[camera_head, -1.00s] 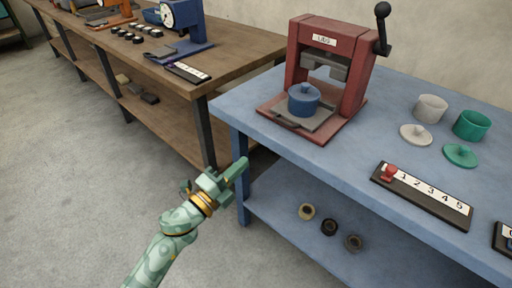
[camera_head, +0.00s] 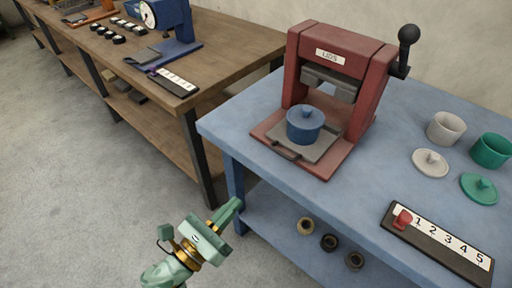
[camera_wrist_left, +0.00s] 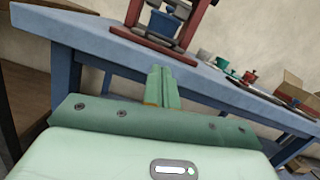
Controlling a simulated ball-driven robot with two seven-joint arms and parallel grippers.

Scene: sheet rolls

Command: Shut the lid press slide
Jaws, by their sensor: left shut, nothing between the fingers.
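The red lid press (camera_head: 338,62), labelled LIDS, stands on the blue table, with its black-knobbed lever (camera_head: 406,48) upright at its right. Its grey slide (camera_head: 311,144) sticks out at the front, with a dark handle (camera_head: 286,149) on its near edge. A blue lidded pot (camera_head: 305,125) sits on the slide, in front of the press head. My left gripper (camera_head: 232,208) is shut and empty, below and in front of the table's near left corner, apart from the press. The left wrist view shows its closed fingers (camera_wrist_left: 159,88) below the press base (camera_wrist_left: 152,44). My right gripper is out of view.
A white cup (camera_head: 446,129), a green cup (camera_head: 491,150) and their lids stand on the blue table (camera_head: 375,165), right of the press. A numbered strip with a red peg (camera_head: 403,219) lies nearer. A wooden bench (camera_head: 240,48) stands at left.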

